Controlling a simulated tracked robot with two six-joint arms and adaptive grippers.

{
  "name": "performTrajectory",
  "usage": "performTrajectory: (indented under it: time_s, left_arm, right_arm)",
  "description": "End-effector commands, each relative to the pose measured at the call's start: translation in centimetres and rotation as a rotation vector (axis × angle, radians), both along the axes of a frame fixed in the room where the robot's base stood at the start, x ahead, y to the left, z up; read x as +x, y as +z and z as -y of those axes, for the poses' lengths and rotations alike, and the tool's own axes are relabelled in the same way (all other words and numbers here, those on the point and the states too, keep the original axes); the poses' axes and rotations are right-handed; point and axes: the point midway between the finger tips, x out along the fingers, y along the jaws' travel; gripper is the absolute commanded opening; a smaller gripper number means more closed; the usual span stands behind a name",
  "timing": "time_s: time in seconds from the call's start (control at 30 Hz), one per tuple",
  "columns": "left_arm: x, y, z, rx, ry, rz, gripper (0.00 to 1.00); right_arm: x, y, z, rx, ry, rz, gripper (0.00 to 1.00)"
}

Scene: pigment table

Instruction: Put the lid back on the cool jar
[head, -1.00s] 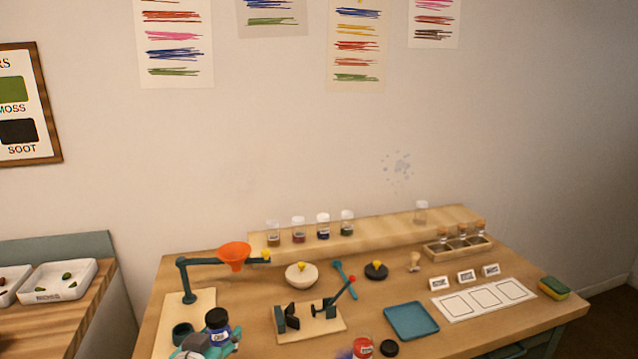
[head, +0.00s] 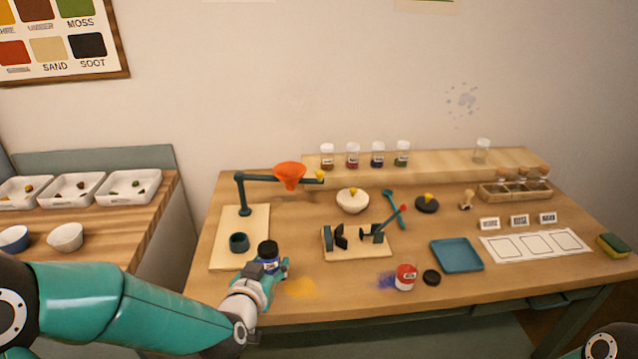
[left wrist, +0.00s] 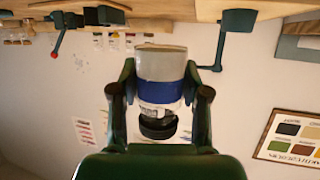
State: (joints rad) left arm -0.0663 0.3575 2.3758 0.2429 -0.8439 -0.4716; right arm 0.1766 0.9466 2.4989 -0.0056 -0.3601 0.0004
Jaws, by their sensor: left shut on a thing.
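The cool jar (head: 269,265), clear with a blue label band, stands upright at the front left of the table. A black lid (head: 267,248) shows at its top in the head view. My left gripper (head: 272,275) is shut around the jar, with its fingers partly hiding it. The left wrist view shows the jar (left wrist: 160,92) upside down between the fingers, with the black lid (left wrist: 158,128) at its mouth; I cannot tell how tightly it sits. My right gripper is out of view.
A clamp board (head: 357,253) and blue tray (head: 457,255) lie farther right.

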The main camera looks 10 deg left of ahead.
Motion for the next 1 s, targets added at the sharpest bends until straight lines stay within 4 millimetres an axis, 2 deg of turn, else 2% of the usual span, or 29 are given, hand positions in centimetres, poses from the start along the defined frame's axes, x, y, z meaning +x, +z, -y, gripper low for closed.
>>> performTrajectory:
  time_s: [0.17, 0.27, 0.37, 0.7, 0.83, 1.0]
  left_arm:
    - [-0.1, 0.0, 1.0, 0.000, -0.003, 0.001, 0.00]
    - [-0.4, 0.0, 2.5, -0.001, -0.007, 0.001, 0.00]
    - [-0.8, 0.1, 4.7, 0.001, -0.010, 0.002, 0.00]
    - [-2.8, 0.0, 14.2, 0.001, -0.009, 0.001, 0.00]
    - [-3.3, 0.0, 17.0, 0.001, -0.006, 0.001, 0.00]
    - [-3.7, 0.0, 19.1, 0.002, -0.002, 0.001, 0.00]
  right_arm:
    - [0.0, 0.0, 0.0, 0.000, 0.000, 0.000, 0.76]
    - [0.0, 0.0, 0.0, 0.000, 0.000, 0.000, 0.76]
    - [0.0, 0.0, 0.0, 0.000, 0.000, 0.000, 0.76]
    - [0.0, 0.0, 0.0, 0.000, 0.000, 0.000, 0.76]
    - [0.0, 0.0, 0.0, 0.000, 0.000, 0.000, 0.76]
    - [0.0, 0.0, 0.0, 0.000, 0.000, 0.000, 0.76]
